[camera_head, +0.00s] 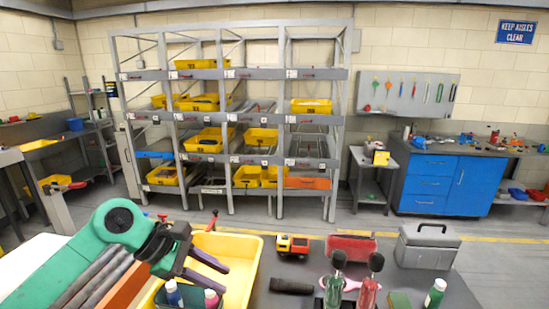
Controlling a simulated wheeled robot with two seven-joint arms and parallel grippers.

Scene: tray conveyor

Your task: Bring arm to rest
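My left arm comes in from the left, and its dark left gripper (223,279) is over the yellow tray (249,255). Its two fingers stand apart, and I see nothing between them. A dark green bin (200,299) with small bottles in it shows below the fingers, cut by the picture's lower edge. The arm and gripper hide the left part of the tray. My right gripper is not in the picture.
Right of the tray are a yellow-orange toy truck (292,245), a dark cylinder (291,286), a red bin (351,247), a grey toolbox (427,247), a green-handled tool (334,286), a red-handled tool (369,287) and a green bottle (435,292). A shelf rack (232,75) stands behind.

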